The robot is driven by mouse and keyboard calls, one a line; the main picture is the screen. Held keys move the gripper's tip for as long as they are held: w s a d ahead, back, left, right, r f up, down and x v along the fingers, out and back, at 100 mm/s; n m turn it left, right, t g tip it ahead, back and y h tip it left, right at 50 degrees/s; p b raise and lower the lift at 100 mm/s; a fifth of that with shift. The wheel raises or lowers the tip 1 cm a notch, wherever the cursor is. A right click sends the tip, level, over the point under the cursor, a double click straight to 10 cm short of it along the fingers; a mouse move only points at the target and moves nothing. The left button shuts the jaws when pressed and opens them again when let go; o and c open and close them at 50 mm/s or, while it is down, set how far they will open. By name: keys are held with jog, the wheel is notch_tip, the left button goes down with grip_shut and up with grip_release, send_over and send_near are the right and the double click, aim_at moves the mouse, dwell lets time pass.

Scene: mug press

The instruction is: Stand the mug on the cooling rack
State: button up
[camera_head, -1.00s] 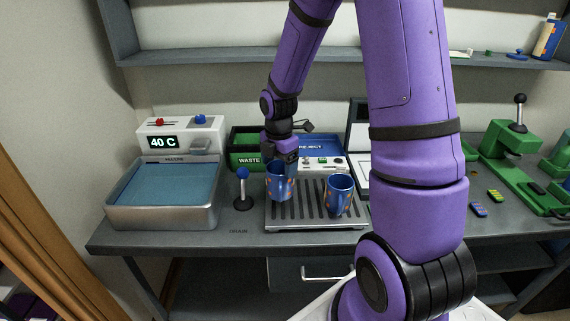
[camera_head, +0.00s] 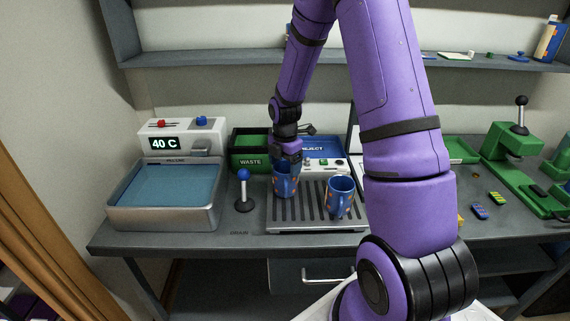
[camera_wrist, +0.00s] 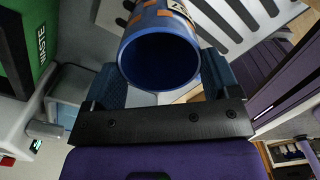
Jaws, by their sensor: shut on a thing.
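A blue mug with orange patches (camera_head: 284,184) is held upright in my gripper (camera_head: 287,164), at the back left part of the cooling rack (camera_head: 312,220). I cannot tell whether its base touches the slats. In the wrist view the open mouth of the mug (camera_wrist: 160,62) faces the camera, between the two blue fingers of my gripper (camera_wrist: 162,85). The slatted rack (camera_wrist: 222,22) shows behind the mug in the wrist view. A second blue mug with orange patches (camera_head: 339,197) stands upright on the right part of the rack, apart from the held one.
A water basin (camera_head: 163,186) with a "40 C" display stands at left. A blue-knobbed lever (camera_head: 243,190) is just left of the rack. A green WASTE bin (camera_head: 249,160) and a blue REJECT bin (camera_head: 322,148) stand behind. A green press (camera_head: 511,141) is at right.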

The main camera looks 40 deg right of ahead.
jog(key=shift+f, duration=0.15)
jog(key=o, duration=1.3)
jog(key=s+a+r+m+t, duration=0.1)
jog(key=s+a+r+m, duration=0.1)
jog(key=r, duration=0.8)
jog(key=s+a+r+m, duration=0.2)
jog(key=s+r, duration=0.1)
jog(key=r, duration=0.7)
jog(key=s+a+r+m+t, duration=0.1)
jog(key=s+a+r+m, duration=0.2)
jog(key=s+m, duration=0.2)
jog(key=s+a+r+m+t, duration=0.1)
jog(key=s+r+m, duration=0.3)
jog(key=s, duration=0.6)
jog(key=s+a+r+m+t, duration=0.2)
jog(key=s+a+r+m, duration=0.2)
jog(key=s+m, duration=0.3)
jog(key=shift+s+a, duration=0.25)
jog(key=shift+a, duration=0.1)
